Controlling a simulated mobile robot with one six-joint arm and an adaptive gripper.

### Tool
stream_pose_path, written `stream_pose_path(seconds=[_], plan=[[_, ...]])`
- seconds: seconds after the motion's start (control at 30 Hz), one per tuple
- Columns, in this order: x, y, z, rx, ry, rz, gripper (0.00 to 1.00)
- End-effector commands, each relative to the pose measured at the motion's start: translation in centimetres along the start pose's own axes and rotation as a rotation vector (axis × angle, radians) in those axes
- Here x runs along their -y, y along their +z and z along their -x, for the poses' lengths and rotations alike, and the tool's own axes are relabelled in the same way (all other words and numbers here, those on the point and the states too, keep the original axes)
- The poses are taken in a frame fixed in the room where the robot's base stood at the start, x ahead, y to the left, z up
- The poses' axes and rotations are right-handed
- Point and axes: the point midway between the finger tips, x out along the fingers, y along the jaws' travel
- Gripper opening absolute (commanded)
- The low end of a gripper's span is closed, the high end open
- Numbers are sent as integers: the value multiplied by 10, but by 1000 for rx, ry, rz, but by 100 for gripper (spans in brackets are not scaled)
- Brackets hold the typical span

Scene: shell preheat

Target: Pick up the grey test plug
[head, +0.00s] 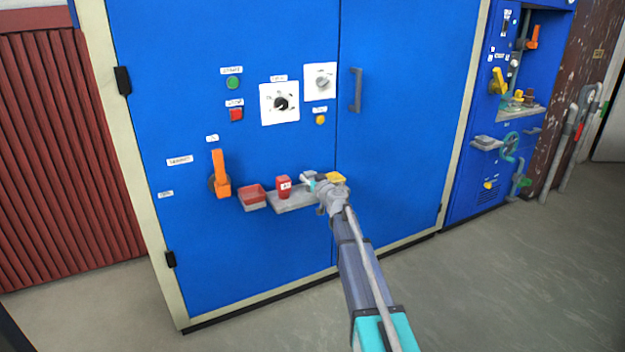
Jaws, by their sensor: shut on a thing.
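My gripper (314,181) is at the right part of a small grey shelf (296,201) on the front of the blue cabinet. It is shut on a small grey piece, which I take to be the grey test plug (306,175). The plug is small in the head view and partly hidden by my gripper and wrist. I cannot tell whether it still touches the shelf. A red block with a white label (284,188) stands on the shelf to the left of my gripper.
A red bin (252,198) is left of the shelf, and a yellow bin (336,177) is just behind my wrist. An orange lever (220,174) sticks out at the left. A door handle (356,90) is above right. The floor in front is clear.

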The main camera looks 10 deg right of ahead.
Motion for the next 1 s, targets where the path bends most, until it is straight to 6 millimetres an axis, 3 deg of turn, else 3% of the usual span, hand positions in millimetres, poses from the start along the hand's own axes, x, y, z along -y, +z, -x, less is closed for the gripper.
stream_pose_path(seconds=[0.27,0.6,1.0], plan=[[0,-9,0,0,0,0,4],[1,-37,0,0,-1,0,4],[8,-83,41,0,-1,0,4]])
